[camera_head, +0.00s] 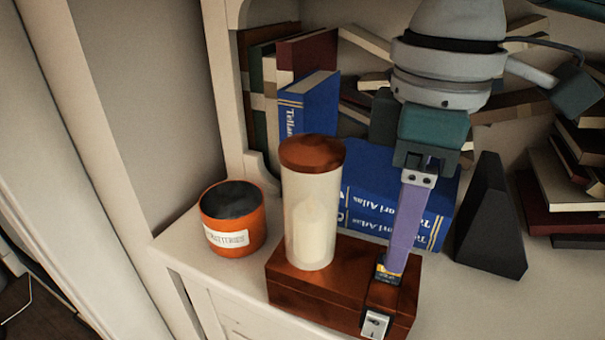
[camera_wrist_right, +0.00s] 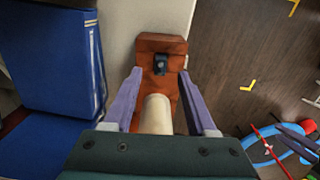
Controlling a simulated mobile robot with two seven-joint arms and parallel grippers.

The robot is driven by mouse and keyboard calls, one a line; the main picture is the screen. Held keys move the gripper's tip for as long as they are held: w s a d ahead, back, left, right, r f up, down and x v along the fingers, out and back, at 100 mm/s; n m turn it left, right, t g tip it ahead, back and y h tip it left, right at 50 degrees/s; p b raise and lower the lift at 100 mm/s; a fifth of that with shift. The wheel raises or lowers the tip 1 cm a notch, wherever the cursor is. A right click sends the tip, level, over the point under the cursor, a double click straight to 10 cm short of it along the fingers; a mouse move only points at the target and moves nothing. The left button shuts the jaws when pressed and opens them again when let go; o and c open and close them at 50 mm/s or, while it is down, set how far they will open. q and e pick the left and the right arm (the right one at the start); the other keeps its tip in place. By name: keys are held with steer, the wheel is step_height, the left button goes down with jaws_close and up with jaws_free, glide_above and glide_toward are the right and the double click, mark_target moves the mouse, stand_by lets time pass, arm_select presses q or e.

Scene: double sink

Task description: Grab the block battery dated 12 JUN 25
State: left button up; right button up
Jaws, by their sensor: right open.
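I cannot make out a block battery or the date 12 JUN 25 in either view. An orange tin (camera_head: 233,247) with a label that seems to read BATTERIES stands at the left of the white surface; its inside is dark. My right gripper (camera_head: 389,272) points down over the right part of a brown wooden box (camera_head: 320,290). A small dark and yellow patch shows at its fingertip; I cannot tell what it is. In the right wrist view the gripper (camera_wrist_right: 158,88) is open, its purple fingers apart. My left gripper is not in view.
A cream candle jar (camera_head: 308,215) with a brown lid stands on the box, left of my right gripper. The box has a metal latch (camera_head: 375,324) in front. Blue books (camera_head: 365,185) stand behind, a black wedge (camera_head: 490,225) at right. The surface's front edge is close.

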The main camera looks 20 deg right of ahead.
step_height(320, 180, down, 4)
steer(key=shift+a+f+b, duration=0.1)
steer(key=shift+b, duration=0.35)
jaws_close()
stand_by(0.4)
